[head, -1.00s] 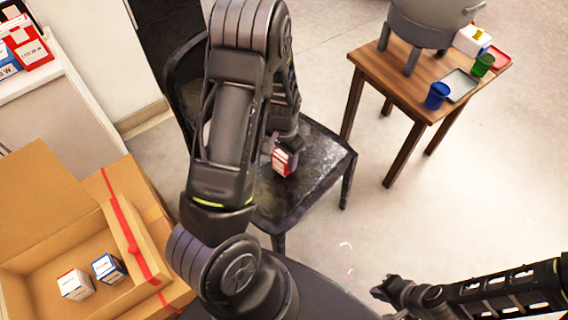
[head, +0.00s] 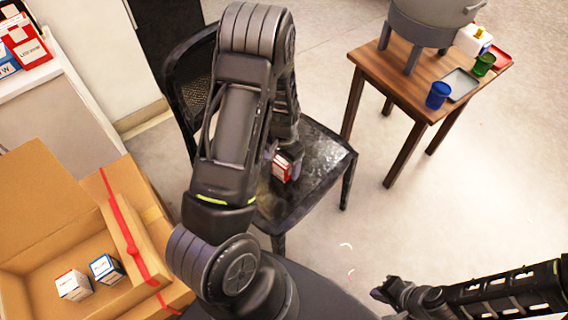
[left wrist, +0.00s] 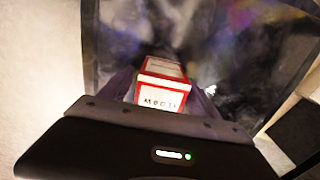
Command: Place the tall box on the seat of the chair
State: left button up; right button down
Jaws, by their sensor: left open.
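The tall box, red and white (head: 282,167), is at the dark seat of the chair (head: 318,165), partly hidden by my left arm in the head view. It also shows in the left wrist view (left wrist: 163,85), with lettering on its near face, between the fingers of my left gripper (left wrist: 165,92). The left gripper is open around the box, over the seat. The box appears to rest on the seat, but its base is hidden. My right gripper (head: 386,291) is empty at the lower right, away from the chair; its jaw opening is too small to judge.
A wooden table (head: 390,80) with a grey pot (head: 425,25), a blue cup (head: 438,95) and a green cup (head: 484,64) stands right of the chair. An open cardboard box (head: 50,245) with two small boxes is at the lower left. Floor between chair and table is clear.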

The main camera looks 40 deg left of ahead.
pick_arm(q)
jog(key=shift+r, duration=0.25)
notch_tip(320, 180, up, 12)
jog(key=p, duration=0.2)
jog(key=shift+f+p, duration=0.1)
jog(key=shift+p, duration=0.2)
dwell(0.4)
